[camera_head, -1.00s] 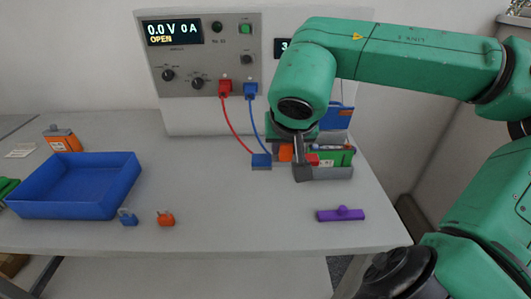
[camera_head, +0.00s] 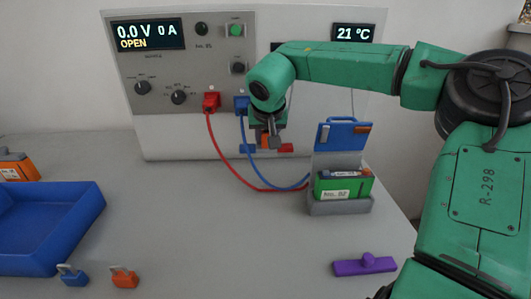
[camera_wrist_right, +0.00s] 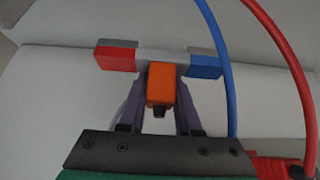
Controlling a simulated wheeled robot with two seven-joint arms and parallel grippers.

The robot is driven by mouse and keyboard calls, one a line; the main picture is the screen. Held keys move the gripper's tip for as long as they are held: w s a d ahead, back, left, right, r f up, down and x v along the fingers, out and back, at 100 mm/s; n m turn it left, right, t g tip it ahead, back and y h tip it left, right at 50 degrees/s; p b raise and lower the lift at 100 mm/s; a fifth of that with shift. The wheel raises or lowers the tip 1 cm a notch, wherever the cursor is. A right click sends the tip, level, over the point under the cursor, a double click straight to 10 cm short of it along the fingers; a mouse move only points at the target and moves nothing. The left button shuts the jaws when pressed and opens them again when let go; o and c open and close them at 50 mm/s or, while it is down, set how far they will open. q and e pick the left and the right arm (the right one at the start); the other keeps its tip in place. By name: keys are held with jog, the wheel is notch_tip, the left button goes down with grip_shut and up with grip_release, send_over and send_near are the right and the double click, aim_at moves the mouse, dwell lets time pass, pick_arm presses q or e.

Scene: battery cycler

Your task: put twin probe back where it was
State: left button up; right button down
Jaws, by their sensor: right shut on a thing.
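The twin probe is a short bar with a red end (camera_head: 286,148), a blue end (camera_head: 247,149) and an orange grip block (camera_wrist_right: 161,85). My right gripper (camera_head: 268,140) is shut on the orange block. It holds the probe in front of the cycler's lower panel, left of the grey battery holder (camera_head: 340,208) and apart from it. In the right wrist view the red end (camera_wrist_right: 116,58) is left and the blue end (camera_wrist_right: 205,66) right. A green battery (camera_head: 343,188) sits in the holder. My left gripper is not in view.
A red cable (camera_head: 225,160) and a blue cable (camera_head: 252,165) hang from the cycler's plugs and curve towards the holder. The cycler (camera_head: 190,80) reads 0.0 V, 0 A, OPEN. A blue tray (camera_head: 85,222), small blue and orange pieces, and a purple bar (camera_head: 364,265) lie on the table.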

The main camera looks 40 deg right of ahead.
jog(key=shift+w+d+f, duration=0.55)
jog(key=shift+w, duration=0.2)
jog(key=f, duration=0.6)
jog(key=shift+w+d, duration=0.25)
jog(key=shift+w, duration=0.15)
jog(key=shift+s, duration=0.1)
jog(key=c, duration=0.6)
grip_release()
jog(key=shift+f, duration=0.1)
jog(key=shift+s+a+r, duration=0.1)
jog(key=shift+r, duration=0.35)
jog(key=v, duration=1.1)
jog(key=shift+r, duration=0.2)
jog(key=shift+s+a+r, duration=0.1)
jog(key=shift+s, duration=0.05)
